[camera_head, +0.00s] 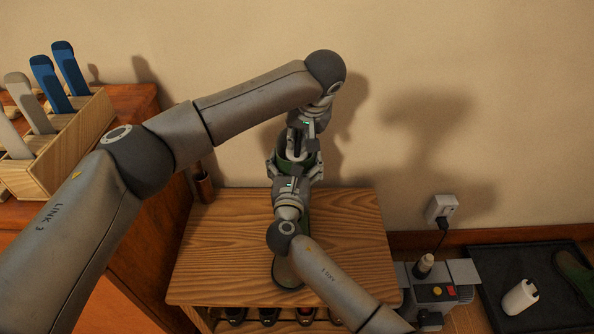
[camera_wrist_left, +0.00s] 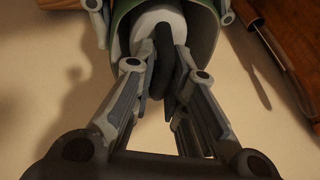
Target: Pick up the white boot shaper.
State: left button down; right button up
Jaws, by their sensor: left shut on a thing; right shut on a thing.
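A green boot (camera_head: 287,272) stands upright on the wooden bench, mostly covered by my arms in the head view. In the left wrist view, the white boot shaper (camera_wrist_left: 150,27) sits inside the open top of the boot (camera_wrist_left: 207,28), with a black handle (camera_wrist_left: 163,50) pointing toward the camera. My left gripper (camera_wrist_left: 157,68) is shut on that handle; in the head view it (camera_head: 297,146) comes down from above the boot. My right gripper (camera_head: 294,168) is shut around the boot's shaft from the front.
The wooden bench top (camera_head: 225,245) is mostly clear, with several shoes beneath. A wooden box (camera_head: 65,155) of upright grey and blue pieces stands left on a cabinet. At right are a grey device (camera_head: 440,290) and a black tray (camera_head: 500,262) with a white object (camera_head: 520,297).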

pick_arm(q)
jog(key=shift+a, duration=0.1)
notch_tip(320, 180, up, 28)
dwell(0.4)
dwell(1.5)
